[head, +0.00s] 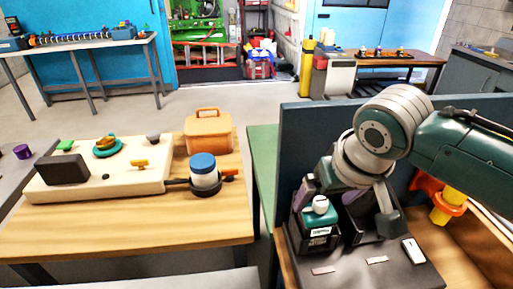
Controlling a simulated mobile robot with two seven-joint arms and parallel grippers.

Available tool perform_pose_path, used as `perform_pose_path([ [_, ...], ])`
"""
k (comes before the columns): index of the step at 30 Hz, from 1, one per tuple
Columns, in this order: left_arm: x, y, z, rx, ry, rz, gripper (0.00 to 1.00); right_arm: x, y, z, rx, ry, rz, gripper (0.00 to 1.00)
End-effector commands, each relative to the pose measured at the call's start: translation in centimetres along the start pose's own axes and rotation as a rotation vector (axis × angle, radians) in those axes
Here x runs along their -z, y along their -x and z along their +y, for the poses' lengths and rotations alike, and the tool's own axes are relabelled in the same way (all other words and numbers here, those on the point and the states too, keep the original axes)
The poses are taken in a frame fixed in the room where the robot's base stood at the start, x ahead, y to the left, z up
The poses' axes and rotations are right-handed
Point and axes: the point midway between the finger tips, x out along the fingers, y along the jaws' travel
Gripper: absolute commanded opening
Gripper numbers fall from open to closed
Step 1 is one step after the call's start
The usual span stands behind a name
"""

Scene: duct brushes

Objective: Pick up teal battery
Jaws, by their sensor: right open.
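The teal battery (318,217) stands in a black holder on a dark grey base (330,270) at the lower right in the head view. A white, rounded piece sits at its top. My right gripper (350,205) comes down over this base from the right. It is open, and one grey finger is clear on the right, above the base. The other side is partly hidden behind the wrist and the holder, so I cannot tell whether it touches the battery. My left gripper is not in view.
A dark blue panel (290,150) stands behind the base. An orange and yellow tool (445,205) lies to the right under my arm. On the left wooden table (130,232) are a cream board (100,182), an orange case (208,133) and a blue-lidded jar (204,172).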

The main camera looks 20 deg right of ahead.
Motion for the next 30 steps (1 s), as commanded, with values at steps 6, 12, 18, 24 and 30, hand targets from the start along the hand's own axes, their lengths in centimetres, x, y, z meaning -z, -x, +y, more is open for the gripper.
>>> perform_pose_path([
  [6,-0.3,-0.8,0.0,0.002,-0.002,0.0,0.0,0.0,-2.8,-0.1,-0.001,0.0,0.0,1.0],
  [12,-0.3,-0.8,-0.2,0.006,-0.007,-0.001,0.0,0.0,-3.1,-0.1,0.0,0.002,0.002,1.0],
  [18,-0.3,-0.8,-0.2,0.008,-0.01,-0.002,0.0,0.0,-3.1,-0.1,0.0,0.002,0.001,0.89],
  [24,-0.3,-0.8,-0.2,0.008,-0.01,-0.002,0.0,0.0,-3.0,-0.1,0.0,0.001,0.001,0.66],
  [30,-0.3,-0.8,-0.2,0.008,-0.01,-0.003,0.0,0.0,-3.1,-0.1,-0.001,0.001,0.0,0.44],
])
